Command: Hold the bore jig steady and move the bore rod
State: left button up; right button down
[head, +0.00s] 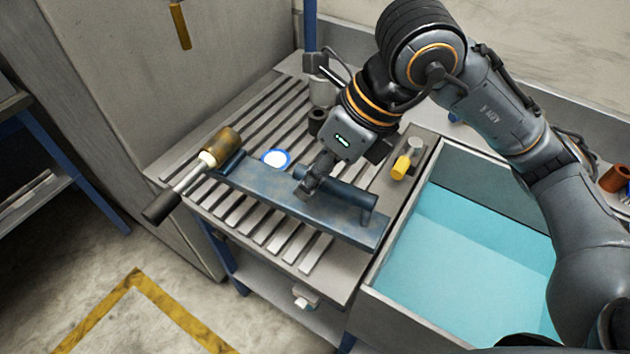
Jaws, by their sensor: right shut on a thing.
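The bore jig, a long blue-grey metal plate (262,192) with a raised bar handle (345,196), lies across the slatted table top. My right gripper (309,188) comes down from above and is shut on the jig at the left part of this handle; the fingertips are partly hidden. What looks like the bore rod, a silver rod (187,182) with a black grip (160,208) and a pale collar, slants at the jig's left end. Its upper end meets a brass-coloured cylinder (224,144); I cannot tell how far it reaches inside. My left gripper is not in view.
The slatted table (178,160) has a white-and-blue round item (275,159) behind the jig and a yellow-handled tool (403,165) at right. An open bin with a turquoise floor (455,255) adjoins on the right. A blue post stands at the back.

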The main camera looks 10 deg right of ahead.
jog(key=shift+w+d+f+b, duration=0.35)
jog(key=shift+w+f+b, duration=1.25)
jog(key=shift+w, duration=0.25)
jog(key=shift+w+d+f+b, duration=0.3)
jog(key=shift+w+f+b, duration=1.25)
jog(key=shift+w+b, duration=0.3)
jog(key=shift+w+d+f+b, duration=0.35)
jog(key=shift+w+f+b, duration=1.2)
jog(key=shift+w, duration=0.35)
jog(key=shift+f+b, duration=0.3)
jog(key=shift+f, duration=0.05)
jog(key=shift+f, duration=0.2)
jog(key=shift+f, duration=0.1)
jog(key=shift+d, duration=0.1)
